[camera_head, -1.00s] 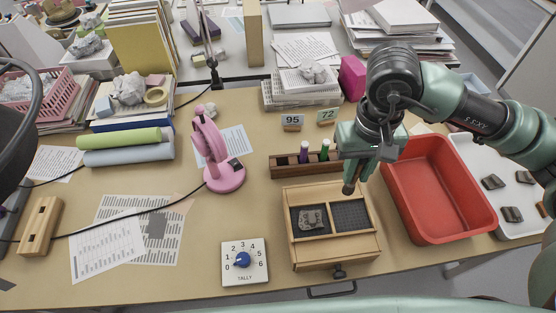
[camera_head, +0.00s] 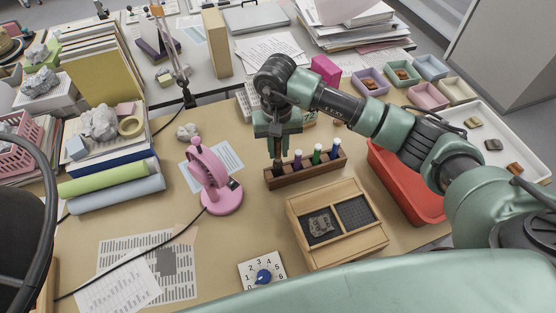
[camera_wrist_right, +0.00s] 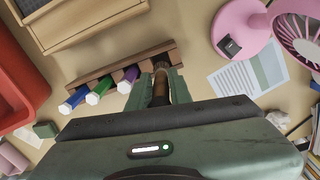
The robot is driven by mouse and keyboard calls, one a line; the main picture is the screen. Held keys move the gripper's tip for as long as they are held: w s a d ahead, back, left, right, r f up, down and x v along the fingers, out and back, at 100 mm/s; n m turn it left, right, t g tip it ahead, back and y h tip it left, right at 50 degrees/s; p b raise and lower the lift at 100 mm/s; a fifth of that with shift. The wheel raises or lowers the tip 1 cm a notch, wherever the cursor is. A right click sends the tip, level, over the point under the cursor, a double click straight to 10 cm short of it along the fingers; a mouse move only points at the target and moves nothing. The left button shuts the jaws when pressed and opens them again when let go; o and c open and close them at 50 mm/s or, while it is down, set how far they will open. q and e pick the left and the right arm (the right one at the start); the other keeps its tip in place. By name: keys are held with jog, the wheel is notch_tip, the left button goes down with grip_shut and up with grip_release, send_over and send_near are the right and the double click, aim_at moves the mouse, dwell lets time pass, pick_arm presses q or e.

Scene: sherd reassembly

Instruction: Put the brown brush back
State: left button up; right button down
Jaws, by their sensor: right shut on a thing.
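The wooden rack (camera_head: 312,173) stands behind the drawer box and also shows in the wrist view (camera_wrist_right: 108,69). Three handles stand upright in it: purple (camera_head: 298,158), green (camera_head: 317,154) and blue (camera_head: 335,152). My right gripper (camera_head: 278,157) is over the rack's left end, pointing down. In the wrist view it (camera_wrist_right: 161,80) is shut on the brown brush (camera_wrist_right: 160,90), whose dark tip is at the rack's end slot. I cannot tell how deep the tip sits. My left gripper is out of view.
The wooden drawer box (camera_head: 350,241) holds a grey sherd (camera_head: 320,224) in its left compartment. A red bin (camera_head: 401,190) lies under my right arm. A pink fan (camera_head: 217,185) stands left of the rack. A tally dial (camera_head: 264,274) sits in front.

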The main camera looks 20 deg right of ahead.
aim_at(278, 160)
notch_tip(278, 160, down, 2)
jog(key=shift+f, duration=0.2)
notch_tip(278, 160, down, 5)
jog(key=shift+r+p, duration=0.15)
jog(key=shift+p, duration=0.5)
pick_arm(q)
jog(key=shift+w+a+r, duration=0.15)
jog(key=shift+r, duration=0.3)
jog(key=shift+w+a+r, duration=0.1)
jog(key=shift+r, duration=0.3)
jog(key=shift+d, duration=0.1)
pick_arm(e)
jog(key=shift+d, duration=0.1)
jog(key=c, duration=1.3)
grip_release()
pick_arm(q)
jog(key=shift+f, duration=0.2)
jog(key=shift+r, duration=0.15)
